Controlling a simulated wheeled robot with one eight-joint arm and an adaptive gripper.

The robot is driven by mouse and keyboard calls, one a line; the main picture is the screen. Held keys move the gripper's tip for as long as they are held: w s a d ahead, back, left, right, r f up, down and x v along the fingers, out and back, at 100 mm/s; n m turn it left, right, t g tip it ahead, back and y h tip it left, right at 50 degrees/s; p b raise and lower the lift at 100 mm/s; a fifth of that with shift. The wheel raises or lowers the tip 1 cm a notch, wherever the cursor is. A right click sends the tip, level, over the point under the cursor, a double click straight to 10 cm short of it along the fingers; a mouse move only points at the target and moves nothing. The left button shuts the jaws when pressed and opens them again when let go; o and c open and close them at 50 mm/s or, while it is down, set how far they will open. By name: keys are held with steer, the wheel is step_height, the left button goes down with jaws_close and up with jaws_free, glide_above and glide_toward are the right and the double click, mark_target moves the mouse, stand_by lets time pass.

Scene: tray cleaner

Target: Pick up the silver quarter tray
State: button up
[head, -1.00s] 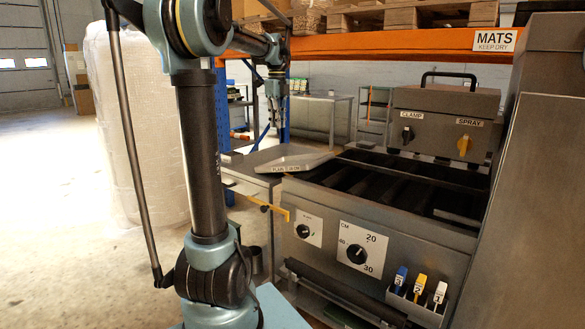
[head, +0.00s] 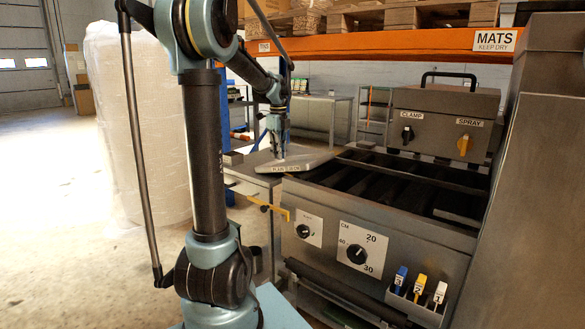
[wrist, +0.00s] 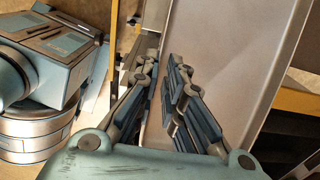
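The silver tray (head: 312,158) is a flat, pale metal tray with a label on its near edge. In the head view it lies at the left end of the dark machine, over the side table. My gripper (head: 279,156) points down at the tray's left part. In the wrist view the tray (wrist: 232,55) fills the upper middle, with its raised rim running along its left side. My gripper (wrist: 162,66) is open there, one finger outside the rim and one over the tray. Whether either finger touches the rim cannot be told.
The machine (head: 330,215) has dark slats on top and knobs in front. A grey box with a handle (head: 445,118) stands behind it. An orange shelf beam (head: 400,45) crosses above. A wrapped pallet (head: 140,130) stands left, with open floor around it.

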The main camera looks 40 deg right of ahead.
step_height(320, 180, down, 5)
steer(key=shift+s+r, duration=0.1)
stand_by(0.3)
jaws_close()
steer(key=shift+r, duration=0.1)
